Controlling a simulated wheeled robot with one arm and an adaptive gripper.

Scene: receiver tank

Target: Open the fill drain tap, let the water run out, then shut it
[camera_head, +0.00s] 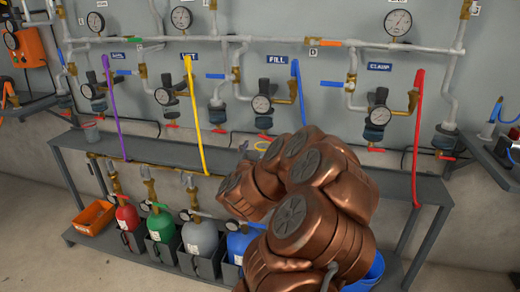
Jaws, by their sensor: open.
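The fill station hangs on the grey wall panel below the blue FILL label (277,59). It has a dark regulator with a round gauge (262,104) and a bluish bowl (264,122) under it. A small red-handled drain tap (265,137) is at the bottom of the bowl, just above my arm. The picture is too small to tell whether the tap is open or shut, or how much water is in the bowl. My copper-coloured arm fills the lower middle. My gripper cannot be made out; the arm's links hide that area.
Similar stations with red taps stand either side, including the clamp station (376,116). Purple, yellow (194,100), blue and red (416,135) hoses hang there. A grey bench (400,183) runs below, with several gas bottles (161,229) and an orange bin (94,217) underneath.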

